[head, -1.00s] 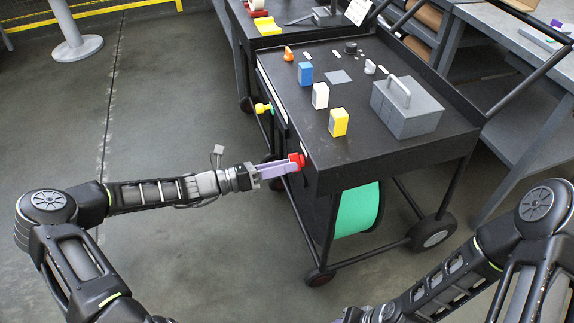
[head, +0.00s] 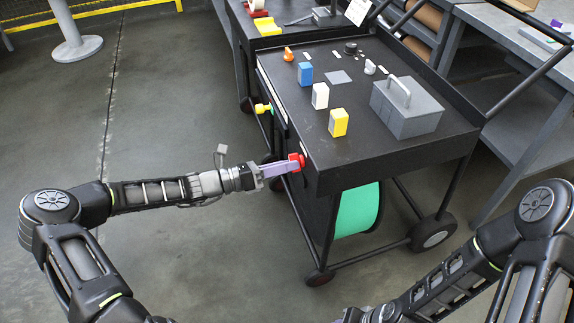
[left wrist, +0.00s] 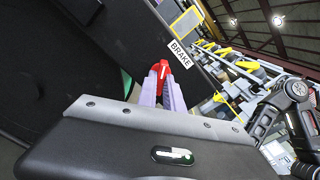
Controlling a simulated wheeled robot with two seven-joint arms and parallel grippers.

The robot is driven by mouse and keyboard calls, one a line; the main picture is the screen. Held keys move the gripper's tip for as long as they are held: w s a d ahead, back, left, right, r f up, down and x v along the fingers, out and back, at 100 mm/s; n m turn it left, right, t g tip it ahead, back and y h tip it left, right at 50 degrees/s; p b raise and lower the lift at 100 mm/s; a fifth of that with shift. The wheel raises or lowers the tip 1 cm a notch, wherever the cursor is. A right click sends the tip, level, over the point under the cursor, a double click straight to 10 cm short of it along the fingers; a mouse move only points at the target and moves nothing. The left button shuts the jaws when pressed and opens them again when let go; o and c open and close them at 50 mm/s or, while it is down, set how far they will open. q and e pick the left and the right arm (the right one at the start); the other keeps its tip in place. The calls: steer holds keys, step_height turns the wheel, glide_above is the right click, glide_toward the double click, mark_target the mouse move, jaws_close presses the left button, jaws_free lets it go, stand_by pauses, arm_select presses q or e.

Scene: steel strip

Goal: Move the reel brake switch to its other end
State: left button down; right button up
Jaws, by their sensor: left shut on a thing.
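The reel brake switch is a red part (head: 296,161) on the left side of the black cart, near its front corner. In the left wrist view the red switch (left wrist: 160,67) sits beside a white label (left wrist: 180,54) reading BRAKE. My left gripper (head: 290,164) has its pale purple fingers shut on the red switch. In the left wrist view the fingertips (left wrist: 161,78) hold it from both sides. The switch's exact angle is hard to tell.
The black cart (head: 370,155) carries blue (head: 305,74), white (head: 320,96) and yellow (head: 338,122) blocks and a grey box (head: 407,107). A green reel (head: 357,210) hangs below. A yellow-green part (head: 263,108) sticks out of the cart's left side.

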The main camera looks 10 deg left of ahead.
arm_select(q)
steer(key=shift+m, duration=0.3)
steer(key=shift+w+a+m+p, duration=0.1)
steer(key=shift+m+p, duration=0.1)
steer(key=shift+m, duration=3.15)
steer(key=shift+w+m+p, duration=0.1)
steer(key=shift+m+p, duration=0.1)
steer(key=shift+m, duration=3.15)
steer(key=c, duration=1.5)
jaws_free()
steer(key=shift+s, duration=0.1)
